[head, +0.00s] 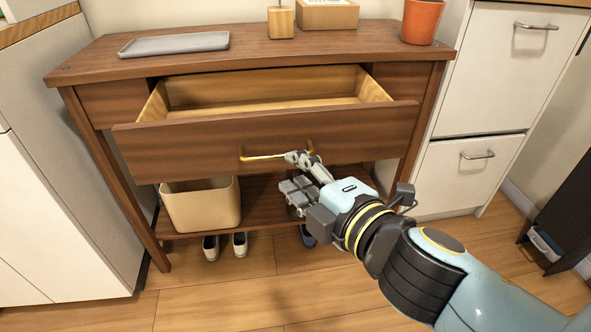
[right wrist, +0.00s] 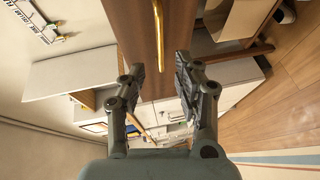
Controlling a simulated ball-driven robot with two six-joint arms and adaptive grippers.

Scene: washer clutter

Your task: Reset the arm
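My right gripper (head: 288,172) is in front of the wooden console's drawer, close to its brass handle (head: 262,157). In the right wrist view, the fingers of the right gripper (right wrist: 160,66) are spread apart with nothing between them. The brass handle (right wrist: 157,20) lies beyond the fingertips there, on the brown drawer front (right wrist: 135,30), and looks clear of both fingers. The drawer (head: 200,139) is pulled open, and the part of its inside that shows is empty. My left gripper is not in view.
A beige bin (head: 202,206) stands on the lower shelf. Shoes (head: 240,244) are below. White cabinets (head: 480,95) flank the console.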

